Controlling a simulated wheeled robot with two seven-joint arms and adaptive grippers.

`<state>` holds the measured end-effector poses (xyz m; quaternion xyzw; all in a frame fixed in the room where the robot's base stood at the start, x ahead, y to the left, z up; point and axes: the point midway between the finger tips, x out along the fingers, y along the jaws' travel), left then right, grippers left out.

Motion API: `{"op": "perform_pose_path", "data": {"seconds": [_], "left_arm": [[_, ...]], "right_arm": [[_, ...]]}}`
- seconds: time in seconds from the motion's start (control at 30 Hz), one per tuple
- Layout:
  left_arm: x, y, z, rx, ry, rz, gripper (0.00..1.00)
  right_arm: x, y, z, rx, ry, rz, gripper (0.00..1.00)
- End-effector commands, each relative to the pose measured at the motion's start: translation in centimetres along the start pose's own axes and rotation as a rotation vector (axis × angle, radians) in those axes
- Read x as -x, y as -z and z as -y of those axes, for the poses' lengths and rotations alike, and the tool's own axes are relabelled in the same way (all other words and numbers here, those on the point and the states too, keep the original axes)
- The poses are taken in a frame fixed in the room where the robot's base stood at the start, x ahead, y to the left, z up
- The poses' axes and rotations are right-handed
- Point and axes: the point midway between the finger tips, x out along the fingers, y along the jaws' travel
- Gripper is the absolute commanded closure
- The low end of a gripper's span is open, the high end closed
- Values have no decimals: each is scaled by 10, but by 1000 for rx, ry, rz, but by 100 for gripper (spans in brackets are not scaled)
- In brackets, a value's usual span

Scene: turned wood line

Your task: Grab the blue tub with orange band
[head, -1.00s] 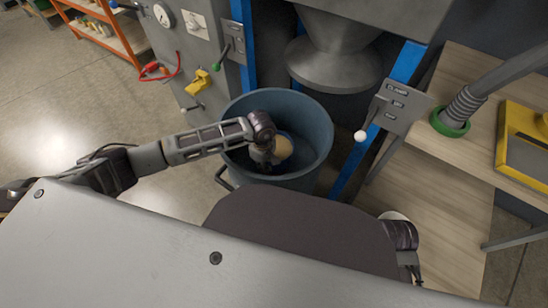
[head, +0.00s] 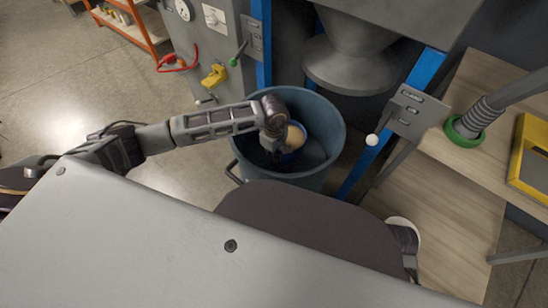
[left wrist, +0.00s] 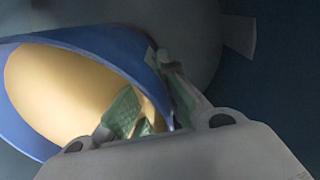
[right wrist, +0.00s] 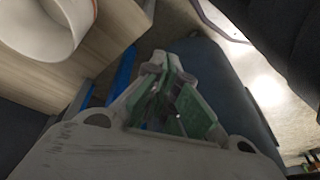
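A blue tub (head: 294,138) with a tan inside sits in the large grey-blue bin (head: 334,128) under the machine's funnel. In the left wrist view the tub (left wrist: 70,85) fills the left side, tilted, and its blue rim runs between my fingers. My left gripper (left wrist: 150,88) straddles the tub's wall, one finger inside and one outside, and looks shut on it. In the head view my left gripper (head: 272,154) reaches into the bin. I cannot make out an orange band.
A lever panel with a white knob (head: 372,140) stands right of the bin. A wooden bench (head: 480,130) carries a green-ringed hose (head: 465,130) and a yellow tray (head: 530,150). A white round vessel (right wrist: 45,25) is near my right gripper. Open floor lies left.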

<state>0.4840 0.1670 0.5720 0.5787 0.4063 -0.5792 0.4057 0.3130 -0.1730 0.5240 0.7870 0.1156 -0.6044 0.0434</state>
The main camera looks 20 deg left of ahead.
Motion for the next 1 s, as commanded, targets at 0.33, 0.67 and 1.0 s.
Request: {"op": "perform_pose_path", "data": {"seconds": [0.33, 0.67, 1.0], "left_arm": [[42, 0, -1, -1, -3, -1, 100], [46, 0, -1, 0, -3, 0, 100], [46, 0, -1, -1, -3, 0, 100]], "right_arm": [[-12, 0, -4, -2, -9, 16, 100], [-16, -5, -5, -3, -10, 30, 100], [-15, -4, -4, -3, -9, 28, 100]]}}
